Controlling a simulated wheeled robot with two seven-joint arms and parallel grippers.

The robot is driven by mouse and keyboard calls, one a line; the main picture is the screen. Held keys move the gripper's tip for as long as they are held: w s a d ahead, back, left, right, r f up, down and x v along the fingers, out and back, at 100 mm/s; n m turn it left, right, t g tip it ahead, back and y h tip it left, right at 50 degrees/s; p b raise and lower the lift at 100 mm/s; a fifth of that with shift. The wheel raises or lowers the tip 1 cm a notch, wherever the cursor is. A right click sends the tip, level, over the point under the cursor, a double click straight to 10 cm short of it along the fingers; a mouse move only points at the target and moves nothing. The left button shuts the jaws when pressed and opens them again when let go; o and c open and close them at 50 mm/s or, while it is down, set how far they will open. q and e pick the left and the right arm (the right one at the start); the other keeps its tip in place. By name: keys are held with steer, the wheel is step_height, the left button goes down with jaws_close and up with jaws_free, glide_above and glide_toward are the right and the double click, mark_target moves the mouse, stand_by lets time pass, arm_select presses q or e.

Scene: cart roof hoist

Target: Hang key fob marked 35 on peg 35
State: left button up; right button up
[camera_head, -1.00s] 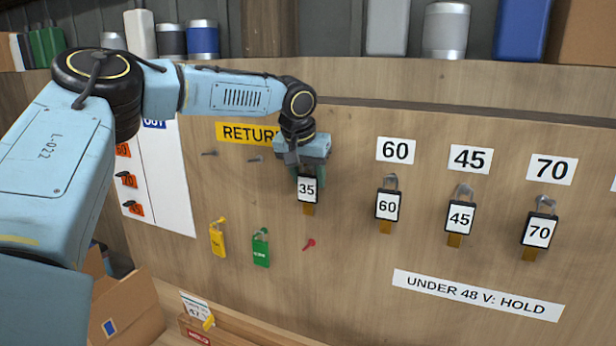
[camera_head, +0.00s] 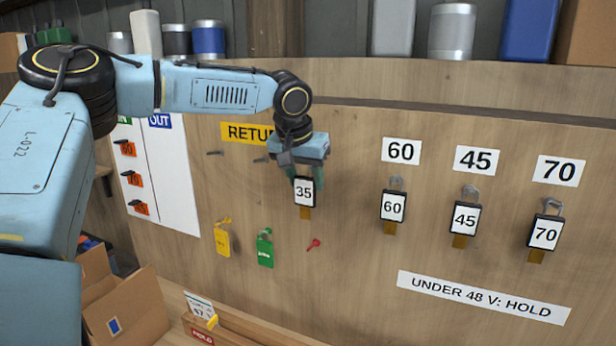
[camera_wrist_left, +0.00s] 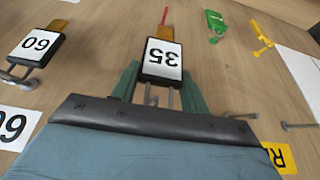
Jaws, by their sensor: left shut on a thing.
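The key fob marked 35 (camera_head: 304,192) has a white face in a black frame and a brown tab below. My left gripper (camera_head: 307,177) is shut on it and holds it upright in front of the board, below the yellow RETURN sign (camera_head: 246,132), which my arm partly covers. In the left wrist view the fob (camera_wrist_left: 162,62) appears upside down between the green fingers, with grey metal showing between them. Whether that metal touches a peg, I cannot tell. No label for peg 35 shows; my arm covers part of the board. My right gripper is not in view.
Fobs 60 (camera_head: 393,207), 45 (camera_head: 465,218) and 70 (camera_head: 544,234) hang under matching labels to the right. Bare pegs (camera_head: 214,153) stick out left of my gripper.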

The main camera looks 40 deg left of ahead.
mark_target(296, 184)
arm_select(q)
steer(key=shift+s+d+r, duration=0.1)
steer(key=shift+s, duration=0.2)
steer(key=shift+s+d, duration=0.3)
steer(key=shift+s, duration=0.6)
steer(key=shift+s+d, duration=0.25)
steer(key=shift+s, duration=0.65)
steer(key=shift+s+d, duration=0.2)
steer(key=shift+s, duration=0.4)
